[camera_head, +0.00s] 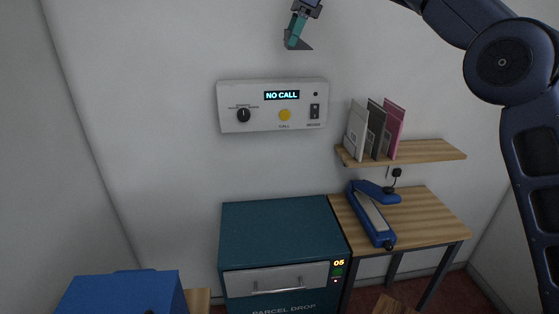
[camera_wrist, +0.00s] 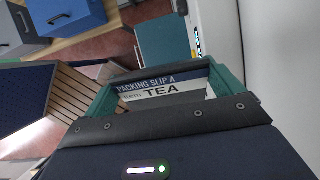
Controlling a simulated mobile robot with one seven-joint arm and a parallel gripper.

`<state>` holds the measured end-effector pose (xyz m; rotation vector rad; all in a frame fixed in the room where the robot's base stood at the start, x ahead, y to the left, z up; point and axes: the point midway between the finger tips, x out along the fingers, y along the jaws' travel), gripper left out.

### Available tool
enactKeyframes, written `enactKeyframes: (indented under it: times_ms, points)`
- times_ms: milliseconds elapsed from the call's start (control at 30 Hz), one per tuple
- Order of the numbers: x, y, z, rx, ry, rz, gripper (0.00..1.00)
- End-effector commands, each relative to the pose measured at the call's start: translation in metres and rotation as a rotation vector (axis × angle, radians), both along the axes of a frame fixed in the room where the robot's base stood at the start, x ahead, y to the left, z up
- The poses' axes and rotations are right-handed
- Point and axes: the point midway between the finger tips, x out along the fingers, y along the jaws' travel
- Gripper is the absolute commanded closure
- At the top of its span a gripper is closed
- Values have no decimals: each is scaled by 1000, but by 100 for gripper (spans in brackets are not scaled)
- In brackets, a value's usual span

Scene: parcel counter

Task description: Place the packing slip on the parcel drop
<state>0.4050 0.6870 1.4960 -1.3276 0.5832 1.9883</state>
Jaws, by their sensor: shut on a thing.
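The packing slip (camera_wrist: 160,95) is a flat card with a dark band reading "PACKING SLIP A" and the word "TEA" below. In the wrist view it lies between the teal fingers of my gripper (camera_wrist: 165,82), which is shut on it. In the head view my gripper (camera_head: 297,30) is high at the top, above the wall panel and well clear of the counter. The parcel drop (camera_head: 280,230) is a teal cabinet with a flat, bare top, a pale labelled front with a handle and a small display reading "05". My gripper is far above it.
A white wall panel (camera_head: 272,106) reads "NO CALL". A wooden shelf (camera_head: 425,152) holds several upright folders. A blue sealer-like device (camera_head: 372,214) lies on the wooden table (camera_head: 435,208) right of the parcel drop. A blue box (camera_head: 120,294) stands at the lower left.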

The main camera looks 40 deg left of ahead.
Motion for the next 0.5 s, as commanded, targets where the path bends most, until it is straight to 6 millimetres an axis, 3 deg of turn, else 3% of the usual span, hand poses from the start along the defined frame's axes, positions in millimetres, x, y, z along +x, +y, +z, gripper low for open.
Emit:
enactKeyframes:
  times_ms: [267, 367, 500]
  points:
    - [-20, 15, -44, -2, 0, 15, 30]
    - [-23, 20, -69, -4, 1, 10, 30]
    - [-25, 25, -117, -6, 2, -7, 30]
